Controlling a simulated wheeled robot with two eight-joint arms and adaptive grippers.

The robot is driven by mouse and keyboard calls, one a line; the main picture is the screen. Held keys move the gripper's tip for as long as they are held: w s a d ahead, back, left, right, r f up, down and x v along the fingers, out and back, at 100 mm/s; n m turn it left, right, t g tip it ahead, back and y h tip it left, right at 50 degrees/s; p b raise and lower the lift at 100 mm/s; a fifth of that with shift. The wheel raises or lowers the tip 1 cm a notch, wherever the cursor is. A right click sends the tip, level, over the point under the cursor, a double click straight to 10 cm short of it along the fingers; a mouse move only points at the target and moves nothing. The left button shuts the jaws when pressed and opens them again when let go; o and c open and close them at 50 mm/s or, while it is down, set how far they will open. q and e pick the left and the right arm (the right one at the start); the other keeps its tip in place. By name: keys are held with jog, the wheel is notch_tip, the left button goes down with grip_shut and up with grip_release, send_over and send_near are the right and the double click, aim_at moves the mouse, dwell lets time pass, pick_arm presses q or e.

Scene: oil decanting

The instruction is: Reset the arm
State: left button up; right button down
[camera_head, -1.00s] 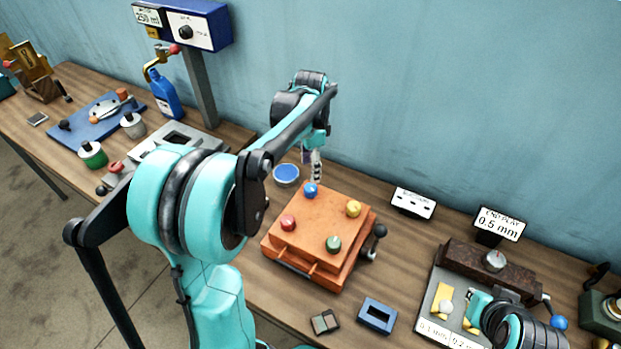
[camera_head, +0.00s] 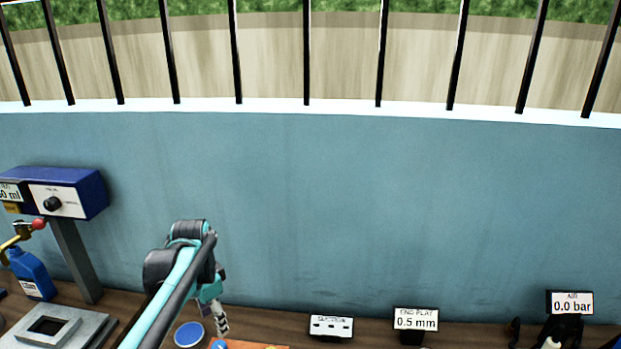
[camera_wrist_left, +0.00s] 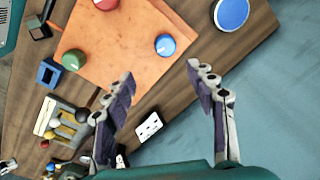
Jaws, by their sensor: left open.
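My left arm reaches in from the bottom left in the head view. Its gripper (camera_head: 220,318) hangs over the back of the bench, beside a blue round lid or dish (camera_head: 188,334). In the left wrist view my left gripper (camera_wrist_left: 160,88) is open, its two fingers wide apart with nothing between them. The blue round dish (camera_wrist_left: 231,12) is at the upper right there. My right gripper is not in view.
A blue dispenser box (camera_head: 75,192) stands on a grey post at the left, with a blue bottle (camera_head: 30,275) below it. A grey plate with a square opening (camera_head: 60,330) lies in front. Signs reading 0.5 mm (camera_head: 415,319) and 0.0 bar (camera_head: 572,302) stand along the wall (camera_head: 380,210).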

pick_arm(q)
jog(key=s+d+f+n+t+b, duration=0.1)
jog(key=s+d+f+n+t, duration=0.1)
jog(key=s, duration=0.3)
jog(key=s+d+f+n+t+b, duration=0.2)
jog(key=s+d+f+n, duration=0.1)
jog(key=s+d, duration=0.1)
jog(key=s+d+f+n+t+b, duration=0.2)
jog(key=s+d+f, duration=0.1)
jog(key=s, duration=0.3)
jog(key=shift+s+f+n, duration=0.15)
jog(key=shift+s+n, duration=0.15)
jog(key=shift+s, duration=0.1)
jog(key=shift+s+d+f+t, duration=0.2)
jog(key=shift+s+f+t, duration=0.1)
jog(key=shift+f, duration=0.1)
jog(key=shift+w+r+n, duration=0.1)
jog(key=shift+n, duration=0.2)
dwell(0.3)
